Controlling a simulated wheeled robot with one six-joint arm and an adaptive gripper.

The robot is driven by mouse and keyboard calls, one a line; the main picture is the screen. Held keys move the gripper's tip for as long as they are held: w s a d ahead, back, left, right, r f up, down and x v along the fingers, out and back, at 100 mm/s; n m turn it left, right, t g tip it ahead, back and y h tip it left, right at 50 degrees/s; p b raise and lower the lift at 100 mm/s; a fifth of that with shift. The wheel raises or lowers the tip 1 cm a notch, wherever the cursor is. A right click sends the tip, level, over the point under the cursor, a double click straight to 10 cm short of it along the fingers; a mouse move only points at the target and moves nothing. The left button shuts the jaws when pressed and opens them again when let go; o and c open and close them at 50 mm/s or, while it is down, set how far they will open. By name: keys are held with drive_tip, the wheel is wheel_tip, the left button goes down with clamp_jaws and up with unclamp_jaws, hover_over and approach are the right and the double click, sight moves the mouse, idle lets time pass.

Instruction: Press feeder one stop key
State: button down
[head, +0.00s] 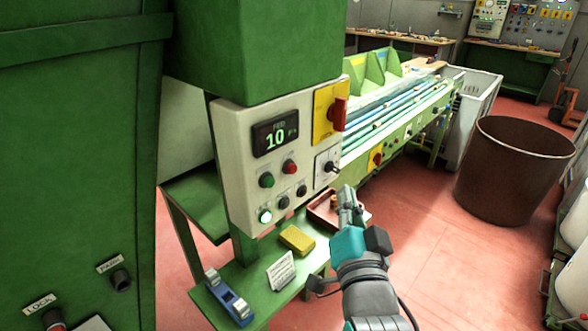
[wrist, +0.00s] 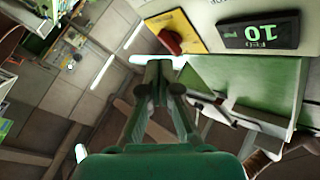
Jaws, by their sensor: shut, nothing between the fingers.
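The pale control panel (head: 240,135) hangs under a green housing and has a lit display (head: 275,138) reading 10. Below the display are a green button (head: 266,180) and a red button (head: 290,167). Several more buttons sit lower, including a lit white one (head: 265,216); their labels are too small to read. My gripper (head: 346,192) is shut and empty, to the right of and below the panel's buttons, apart from them. In the wrist view my gripper (wrist: 159,64) points up near the inverted panel (wrist: 222,12) and display (wrist: 258,32); the buttons do not show there.
A shelf below holds a yellow block (head: 297,239), a card (head: 281,270) and a blue tool (head: 228,297). A brown bin (head: 510,170) stands right.

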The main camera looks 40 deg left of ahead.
drive_tip(key=a, duration=0.8)
drive_tip(key=shift+w+a, duration=0.35)
drive_tip(key=shift+a, duration=0.2)
idle(1.2)
drive_tip(key=shift+a, duration=0.25)
drive_tip(key=shift+a, duration=0.45)
idle(0.8)
drive_tip(key=shift+d, duration=0.9)
drive_tip(key=shift+s+d, duration=0.2)
drive_tip(key=shift+d, duration=2.3)
